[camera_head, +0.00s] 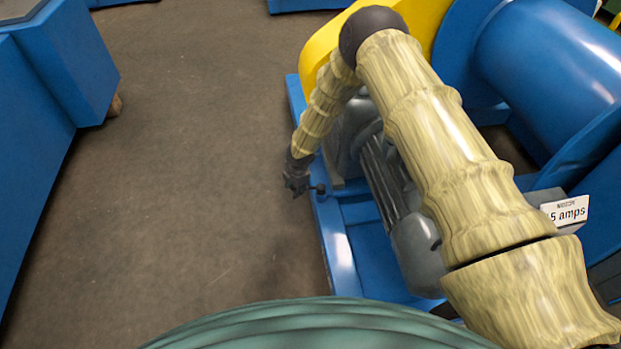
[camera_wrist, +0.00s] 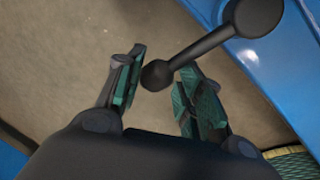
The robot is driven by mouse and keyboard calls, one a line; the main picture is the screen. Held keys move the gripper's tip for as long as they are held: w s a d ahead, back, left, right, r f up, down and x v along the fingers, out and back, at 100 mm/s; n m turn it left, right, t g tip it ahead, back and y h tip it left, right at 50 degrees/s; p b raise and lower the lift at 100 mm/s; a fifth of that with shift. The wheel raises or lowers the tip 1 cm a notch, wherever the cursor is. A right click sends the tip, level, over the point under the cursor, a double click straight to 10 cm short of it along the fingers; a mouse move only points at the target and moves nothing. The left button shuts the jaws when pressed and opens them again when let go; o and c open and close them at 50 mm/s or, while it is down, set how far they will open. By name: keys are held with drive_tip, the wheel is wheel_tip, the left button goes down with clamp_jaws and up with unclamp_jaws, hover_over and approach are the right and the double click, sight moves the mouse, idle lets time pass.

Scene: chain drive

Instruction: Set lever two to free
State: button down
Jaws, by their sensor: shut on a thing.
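A dark lever shows in the wrist view, a straight arm (camera_wrist: 205,45) with a round knob at each end. Its larger knob lies over the blue frame, and its smaller knob sits between the fingers of my gripper (camera_wrist: 160,68). My gripper is shut on the lever near this smaller knob. In the head view my gripper (camera_head: 297,183) is low at the left edge of the blue machine frame, and a small dark knob of the lever (camera_head: 320,188) shows just right of it. No number or free mark is readable on the lever, so I cannot tell which lever it is.
The blue machine frame (camera_head: 340,262) carries a grey motor (camera_head: 418,252), a yellow guard (camera_head: 318,48) and a large blue drum (camera_head: 550,55). A sign reading "5 amps" (camera_head: 567,211) stands at right. Bare floor (camera_head: 200,170) lies left, with a blue cabinet (camera_head: 30,130) beyond.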

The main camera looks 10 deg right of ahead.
drive_tip(key=shift+s+r+n+p, duration=0.1)
drive_tip(key=shift+s+n+p, duration=0.5)
drive_tip(key=shift+n, duration=0.5)
drive_tip(key=shift+s, duration=0.1)
drive_tip(key=c, duration=1.3)
unclamp_jaws()
drive_tip(key=shift+o, duration=1.1)
drive_tip(key=shift+s, duration=0.1)
wheel_tip(320, 180, up, 12)
drive_tip(key=s+d, duration=0.1)
drive_tip(key=shift+s+d, duration=0.25)
drive_tip(key=shift+s, duration=0.15)
